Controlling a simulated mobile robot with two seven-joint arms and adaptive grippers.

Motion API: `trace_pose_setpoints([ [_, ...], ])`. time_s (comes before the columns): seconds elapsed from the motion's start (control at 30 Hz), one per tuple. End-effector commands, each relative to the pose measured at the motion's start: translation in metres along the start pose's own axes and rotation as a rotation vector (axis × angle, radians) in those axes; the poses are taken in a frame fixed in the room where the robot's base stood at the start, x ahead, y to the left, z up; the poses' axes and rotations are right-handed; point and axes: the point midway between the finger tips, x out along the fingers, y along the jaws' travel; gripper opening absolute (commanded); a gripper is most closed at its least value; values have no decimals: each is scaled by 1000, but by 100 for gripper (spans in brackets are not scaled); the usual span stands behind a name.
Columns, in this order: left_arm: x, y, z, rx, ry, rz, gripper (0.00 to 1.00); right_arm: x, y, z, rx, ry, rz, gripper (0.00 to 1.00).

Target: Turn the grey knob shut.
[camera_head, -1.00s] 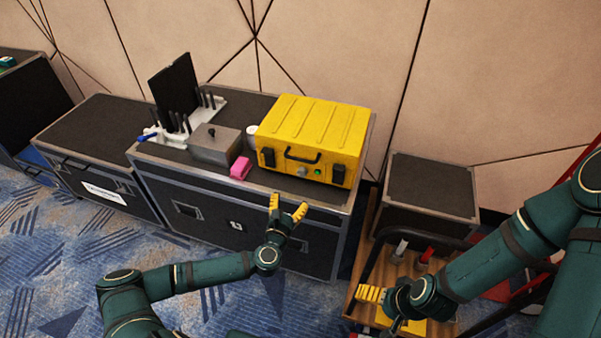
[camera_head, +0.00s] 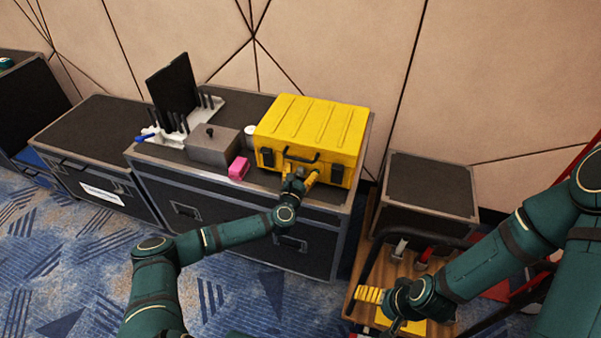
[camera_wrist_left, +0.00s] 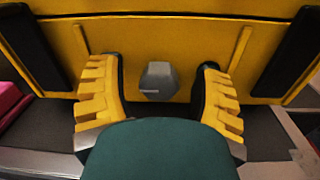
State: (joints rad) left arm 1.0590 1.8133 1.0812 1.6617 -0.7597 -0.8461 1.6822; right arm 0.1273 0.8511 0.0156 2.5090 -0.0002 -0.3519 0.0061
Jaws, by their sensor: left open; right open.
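The grey knob (camera_wrist_left: 158,81) is on the front face of the yellow case (camera_head: 318,125), below its black handle (camera_head: 301,158). In the left wrist view the knob is between the two yellow fingers of my left gripper (camera_wrist_left: 158,92), with a gap on each side. The left gripper is open and also shows at the case front in the head view (camera_head: 300,178), where it hides most of the knob. My right gripper (camera_head: 370,295) is at the lower right, away from the case, over the wooden cart; it holds nothing that I can see.
The case stands on a black flight case (camera_head: 190,180). A pink block (camera_head: 239,168), a grey box (camera_head: 212,148), a white roll (camera_head: 250,130) and a white tool rack (camera_head: 208,108) are to its left. A smaller dark box (camera_head: 430,187) stands at right.

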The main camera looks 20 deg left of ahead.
Motion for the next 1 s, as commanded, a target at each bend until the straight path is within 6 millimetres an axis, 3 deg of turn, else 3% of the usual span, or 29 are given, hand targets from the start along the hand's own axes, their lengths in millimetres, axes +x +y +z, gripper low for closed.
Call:
trace_pose_setpoints([
  [0.17, 0, 0, 0, 0, 0, 0, 64, 0, 0, 0, 0, 0, 0, 100],
  [0.3, 0, 0, 0, 0, 0, 0, 14, 0, 0, 0, 0, 0, 0, 100],
  [0.33, 0, 0, 0, 0, 0, 0, 4, 0, 0, 0, 0, 0, 0, 100],
  [0.37, 0, 0, 0, 0, 0, 0, 0, 0, 0, 0, 0, 0, 0, 100],
  [0.73, 0, 0, 0, 44, -4, 1, 0, 4, 2, 1, -1, -3, 0, 100],
  [1.0, 0, 0, -1, 213, -13, 0, 0, 17, 6, 4, -3, -7, -1, 100],
])
